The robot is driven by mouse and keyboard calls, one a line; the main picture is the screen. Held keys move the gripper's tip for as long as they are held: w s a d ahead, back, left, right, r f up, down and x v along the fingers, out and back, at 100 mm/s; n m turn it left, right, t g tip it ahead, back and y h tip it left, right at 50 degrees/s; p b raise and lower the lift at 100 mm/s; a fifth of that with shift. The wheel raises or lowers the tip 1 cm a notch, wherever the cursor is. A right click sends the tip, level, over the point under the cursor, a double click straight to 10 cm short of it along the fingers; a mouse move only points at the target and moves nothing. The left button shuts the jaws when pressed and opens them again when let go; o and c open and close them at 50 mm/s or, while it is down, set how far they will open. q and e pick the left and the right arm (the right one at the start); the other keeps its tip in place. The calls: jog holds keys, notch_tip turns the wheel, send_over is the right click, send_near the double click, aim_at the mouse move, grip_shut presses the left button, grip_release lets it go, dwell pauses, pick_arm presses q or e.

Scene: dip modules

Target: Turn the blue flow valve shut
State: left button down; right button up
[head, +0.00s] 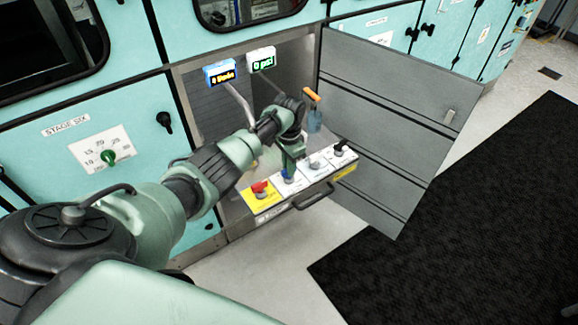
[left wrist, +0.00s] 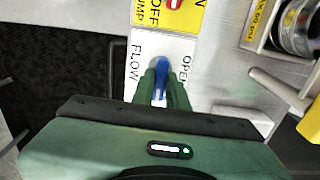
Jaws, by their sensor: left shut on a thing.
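The blue flow valve (head: 288,179) is on a white panel in the open cabinet, next to the yellow pump panel. In the left wrist view the blue handle (left wrist: 159,82) sits between the labels "FLOW" and "OPEN", running roughly up and down in the picture. My left gripper (head: 290,170) comes down from above and is shut on the handle. Its two green fingers (left wrist: 163,96) flank the handle and hide part of it. The lower part of the panel is hidden behind the gripper body. My right gripper is not in view.
The yellow pump panel (head: 262,200) with a red knob is left of the valve. A black knob (head: 339,148) is at the right end. A blue display (head: 219,73) and a white display (head: 262,60) stand behind. The open grey door (head: 385,120) bounds the right side.

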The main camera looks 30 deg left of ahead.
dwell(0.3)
pick_arm(q)
jog(key=c, duration=1.4)
grip_release()
notch_tip(320, 180, up, 8)
jog(key=shift+f, duration=0.1)
